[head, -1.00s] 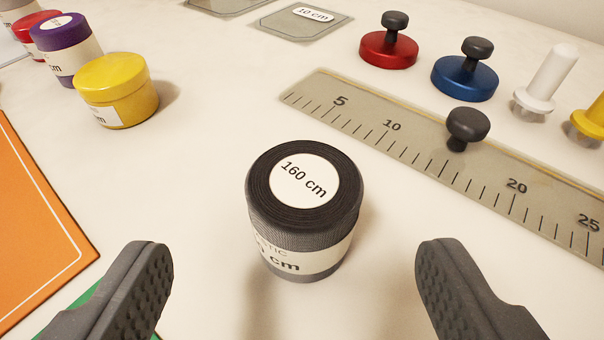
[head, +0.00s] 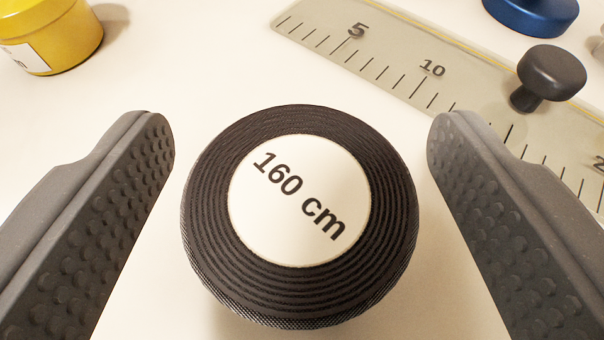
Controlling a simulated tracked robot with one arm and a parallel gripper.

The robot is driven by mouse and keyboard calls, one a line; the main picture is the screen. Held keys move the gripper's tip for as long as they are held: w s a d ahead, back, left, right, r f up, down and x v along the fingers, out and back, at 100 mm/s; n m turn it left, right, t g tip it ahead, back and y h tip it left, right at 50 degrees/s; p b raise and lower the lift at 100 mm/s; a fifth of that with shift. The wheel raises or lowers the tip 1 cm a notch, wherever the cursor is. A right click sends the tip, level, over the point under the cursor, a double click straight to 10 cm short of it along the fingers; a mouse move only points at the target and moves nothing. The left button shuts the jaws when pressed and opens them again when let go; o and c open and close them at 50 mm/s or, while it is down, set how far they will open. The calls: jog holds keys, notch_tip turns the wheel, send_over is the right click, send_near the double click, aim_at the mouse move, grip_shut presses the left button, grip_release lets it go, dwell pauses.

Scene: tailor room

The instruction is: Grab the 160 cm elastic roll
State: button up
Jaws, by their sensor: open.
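The 160 cm elastic roll (head: 300,285) is a dark, ribbed coil with a round white label on top reading "160 cm". It stands upright on the pale table in the middle of the head view. My gripper (head: 301,135) is open, with one dark, bumpy finger on each side of the roll. A visible gap separates each finger from the roll, and nothing is held. The roll's side and base are mostly hidden beneath its top.
A clear ruler (head: 400,75) with a dark knob (head: 552,72) lies at the upper right. A blue weight (head: 533,12) is cut off at the top right. A yellow container (head: 55,35) stands at the upper left.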

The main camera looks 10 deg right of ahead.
jog(key=c, duration=1.1)
jog(key=shift+o, duration=0.2)
jog(key=shift+r, duration=0.1)
